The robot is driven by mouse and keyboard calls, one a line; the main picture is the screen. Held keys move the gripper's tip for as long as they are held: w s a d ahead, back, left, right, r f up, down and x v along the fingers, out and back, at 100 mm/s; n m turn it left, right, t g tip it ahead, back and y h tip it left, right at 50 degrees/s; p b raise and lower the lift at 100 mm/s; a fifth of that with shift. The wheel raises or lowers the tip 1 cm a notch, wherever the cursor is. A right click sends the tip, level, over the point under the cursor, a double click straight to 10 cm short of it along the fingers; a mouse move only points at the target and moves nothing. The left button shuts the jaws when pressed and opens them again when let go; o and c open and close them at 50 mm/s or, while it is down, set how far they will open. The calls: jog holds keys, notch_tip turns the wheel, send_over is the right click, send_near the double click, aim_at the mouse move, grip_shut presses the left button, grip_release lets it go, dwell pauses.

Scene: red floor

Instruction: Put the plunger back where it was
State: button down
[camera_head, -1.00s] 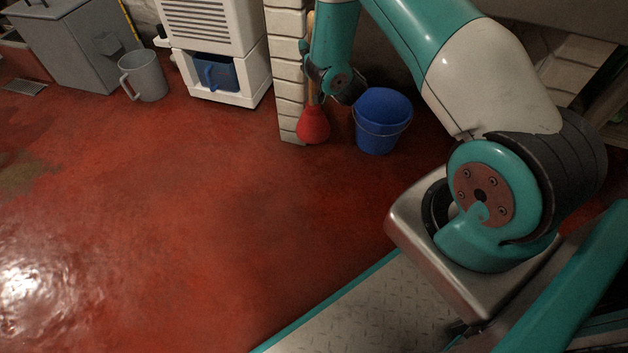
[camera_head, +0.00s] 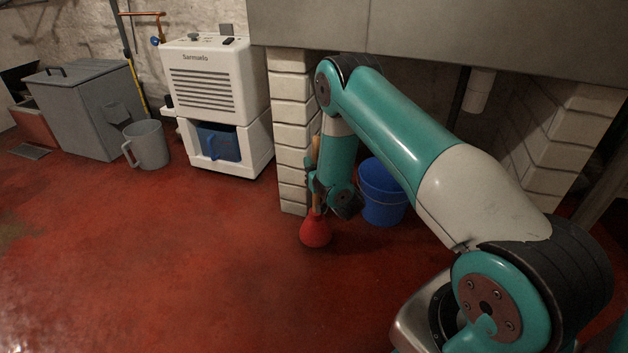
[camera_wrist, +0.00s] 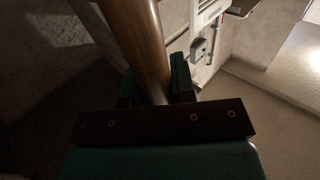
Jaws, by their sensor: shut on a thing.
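The plunger has a red rubber cup (camera_head: 315,231) and a wooden handle, and is upright in front of the white brick pillar. My gripper (camera_head: 314,183) is shut on the handle above the cup; my arm partly hides it in the head view. In the wrist view the handle (camera_wrist: 142,45) runs up between my gripper's fingers (camera_wrist: 157,92). The cup is low at the red floor; I cannot tell whether it touches it.
A blue bucket (camera_head: 383,195) stands to the right, behind my arm. The brick pillar (camera_head: 292,140) is close behind the plunger. A white appliance (camera_head: 215,90), a grey mug-like jug (camera_head: 147,145) and a grey bin (camera_head: 85,110) stand left. The floor in front is clear.

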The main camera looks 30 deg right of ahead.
notch_tip(320, 180, down, 4)
jog(key=shift+r+b, duration=0.15)
jog(key=shift+b, duration=0.75)
jog(key=c, duration=1)
grip_release()
jog(key=shift+o, duration=0.2)
